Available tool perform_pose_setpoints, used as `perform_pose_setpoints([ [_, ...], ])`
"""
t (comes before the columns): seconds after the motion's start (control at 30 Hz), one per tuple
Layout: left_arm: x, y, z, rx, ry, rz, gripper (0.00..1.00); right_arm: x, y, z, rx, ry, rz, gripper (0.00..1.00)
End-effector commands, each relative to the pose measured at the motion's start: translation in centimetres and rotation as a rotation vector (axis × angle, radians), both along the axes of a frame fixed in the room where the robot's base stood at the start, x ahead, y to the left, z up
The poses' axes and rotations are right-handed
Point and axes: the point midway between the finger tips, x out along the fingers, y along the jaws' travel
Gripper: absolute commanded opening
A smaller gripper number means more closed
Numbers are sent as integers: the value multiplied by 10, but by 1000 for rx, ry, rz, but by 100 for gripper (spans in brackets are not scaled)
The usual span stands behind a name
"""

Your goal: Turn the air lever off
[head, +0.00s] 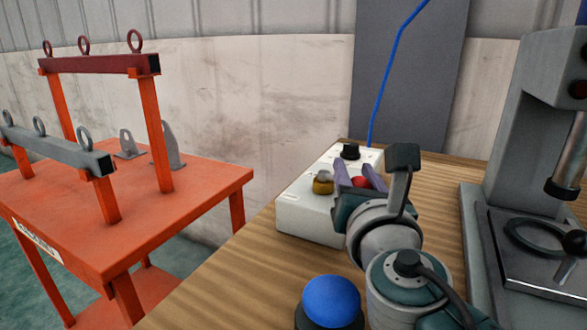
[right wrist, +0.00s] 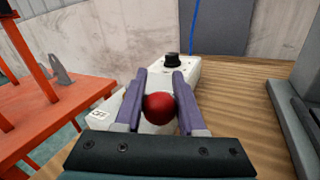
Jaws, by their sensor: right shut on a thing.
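A white box (head: 305,213) stands on the wooden bench, with a black knob (head: 350,152) at its far end and a brass-coloured fitting (head: 323,184) on its top. The red ball knob of the air lever (head: 360,182) is at the box's top, and it also shows in the right wrist view (right wrist: 159,108). My right gripper (head: 359,179) is shut on the red knob, with one purple finger on each side of it. The lever's stem is hidden, so its angle cannot be told. My left gripper is not in view.
A blue hose (head: 392,70) rises behind the box. A blue dome on a black base (head: 331,301) stands in front. A grey press (head: 530,130) is at the right. An orange table (head: 130,210) with lifting beams stands at the left, apart from the wooden bench (head: 230,285).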

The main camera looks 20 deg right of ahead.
Motion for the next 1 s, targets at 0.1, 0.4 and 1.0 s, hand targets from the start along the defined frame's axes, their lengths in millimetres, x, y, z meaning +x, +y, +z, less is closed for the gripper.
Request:
perform_pose_setpoints([
  [0.1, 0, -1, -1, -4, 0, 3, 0, -2, -2, -9, 1, 17, -3, 0],
  [0.4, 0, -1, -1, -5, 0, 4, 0, -2, -1, -9, 2, 18, 0, 66],
  [1.0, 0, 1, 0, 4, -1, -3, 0, -1, 0, -4, 2, 10, 2, 68],
])
